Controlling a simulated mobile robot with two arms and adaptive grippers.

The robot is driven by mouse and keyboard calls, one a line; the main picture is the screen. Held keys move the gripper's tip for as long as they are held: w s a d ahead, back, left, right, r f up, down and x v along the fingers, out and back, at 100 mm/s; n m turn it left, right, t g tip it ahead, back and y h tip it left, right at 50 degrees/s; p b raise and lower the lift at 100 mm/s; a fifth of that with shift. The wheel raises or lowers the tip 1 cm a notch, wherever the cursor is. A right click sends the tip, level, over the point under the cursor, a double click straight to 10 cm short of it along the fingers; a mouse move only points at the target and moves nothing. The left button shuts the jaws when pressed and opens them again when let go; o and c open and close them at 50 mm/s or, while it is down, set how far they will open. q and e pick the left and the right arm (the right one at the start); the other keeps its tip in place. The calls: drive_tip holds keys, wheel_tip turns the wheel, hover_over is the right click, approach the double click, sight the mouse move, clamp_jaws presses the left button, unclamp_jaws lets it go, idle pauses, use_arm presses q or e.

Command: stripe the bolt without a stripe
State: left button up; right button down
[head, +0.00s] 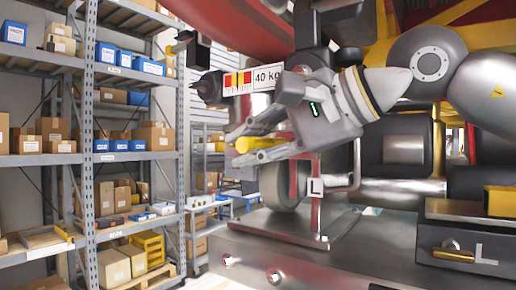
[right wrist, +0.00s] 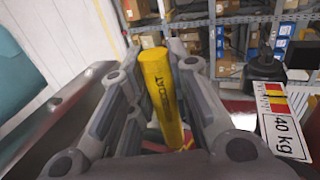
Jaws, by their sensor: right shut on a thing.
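My right gripper (head: 238,142) is shut on a yellow marker (head: 262,143) and holds it in the air above the lower grey metal beam. In the right wrist view the marker (right wrist: 160,92) stands between the fingers, with dark lettering, partly "COAT", on its side. Two small bolt heads show low on the beam's front face: a left bolt (head: 228,262) and a right bolt (head: 274,277). Both are too small to tell which has a stripe. The marker is well above and apart from them. My left gripper is not in view.
A "40 kg" label (head: 268,77) is on a part just behind my right gripper. A wheel (head: 287,183) and a bracket marked "L" (head: 316,187) stand on the beam (head: 330,262) below. A brass handle (head: 453,253) is at right. Shelving (head: 88,140) with boxes fills the left.

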drive_tip(key=shift+s+a+b, duration=0.5)
drive_tip(key=shift+s+a, duration=0.15)
drive_tip(key=shift+s, duration=0.2)
drive_tip(key=shift+s+a+b, duration=0.45)
drive_tip(key=shift+s+a, duration=0.15)
drive_tip(key=shift+s, duration=0.25)
